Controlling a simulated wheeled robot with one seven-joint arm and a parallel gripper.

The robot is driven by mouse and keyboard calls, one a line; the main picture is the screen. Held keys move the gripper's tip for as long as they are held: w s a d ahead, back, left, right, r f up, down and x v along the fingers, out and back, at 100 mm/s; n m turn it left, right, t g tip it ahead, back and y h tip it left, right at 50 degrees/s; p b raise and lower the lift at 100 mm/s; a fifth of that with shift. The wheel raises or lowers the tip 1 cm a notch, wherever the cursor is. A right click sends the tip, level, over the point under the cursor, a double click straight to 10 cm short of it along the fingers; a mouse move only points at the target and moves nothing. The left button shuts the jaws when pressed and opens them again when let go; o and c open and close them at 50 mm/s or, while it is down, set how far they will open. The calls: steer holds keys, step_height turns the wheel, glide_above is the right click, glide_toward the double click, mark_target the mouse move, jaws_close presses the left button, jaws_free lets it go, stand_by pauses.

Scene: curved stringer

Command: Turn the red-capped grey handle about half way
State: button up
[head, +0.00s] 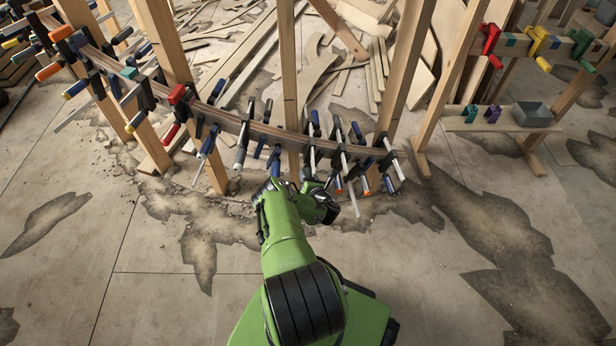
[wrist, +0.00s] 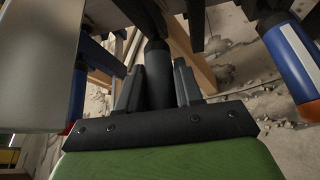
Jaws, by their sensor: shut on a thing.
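My gripper (wrist: 155,82) is shut around a dark grey handle (wrist: 156,62), with one black finger on each side of it. The handle's near end runs down behind the gripper's black palm plate, so no red cap shows on it. In the head view my gripper (head: 314,187) is at the lower side of the curved wooden stringer (head: 265,131), among the clamps right of the middle. The handle it holds cannot be told apart there.
Blue handles stand close by on both sides, one with an orange end (wrist: 292,62) at right in the wrist view. A grey bar (wrist: 38,65) fills the upper left. Wooden posts (head: 288,70) support the stringer. The floor in front is clear but patchy.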

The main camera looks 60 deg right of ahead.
steer(key=m+t, duration=0.2)
steer(key=shift+m+t+y, duration=0.3)
steer(key=shift+t, duration=0.1)
stand_by(0.4)
steer(key=o, duration=1)
steer(key=shift+c, duration=0.2)
